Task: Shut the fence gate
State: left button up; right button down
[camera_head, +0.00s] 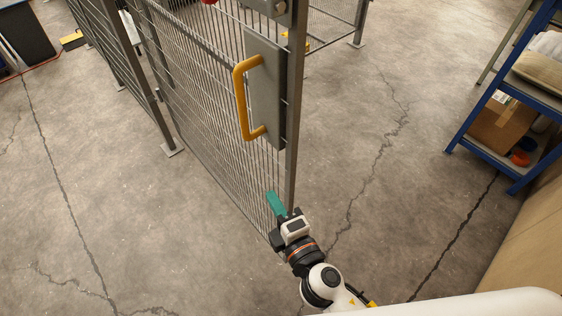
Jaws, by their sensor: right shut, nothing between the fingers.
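The fence gate (205,125) is a grey wire-mesh panel in a metal frame, standing upright from the upper left to the centre. Its near upright edge (293,120) stands free over bare floor, so the gate looks open. A yellow handle (241,98) is fixed to a grey plate (267,90) beside that edge. My right gripper (275,204) has teal fingers, which are shut and empty. It is low by the gate's near edge, below the handle; I cannot tell whether it touches the mesh. My left gripper is out of view.
A fence post with a foot plate (172,148) stands left of the gate. More fencing (335,22) is behind it. A blue shelf rack (483,112) with a cardboard box (500,122) stands at right. The cracked concrete floor (375,150) between gate and rack is clear.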

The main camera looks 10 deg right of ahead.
aim_at(271, 156)
jog(key=shift+w+d+r+p, duration=0.1)
jog(key=shift+w+r+p, duration=0.35)
jog(key=shift+w, duration=1.5)
jog(key=shift+w+a+r+p, duration=0.1)
jog(key=shift+w+p, duration=0.65)
jog(key=shift+w, duration=1.15)
jog(key=shift+w+d+r+p, duration=0.15)
jog(key=shift+w+p, duration=0.45)
jog(key=shift+w, duration=1.35)
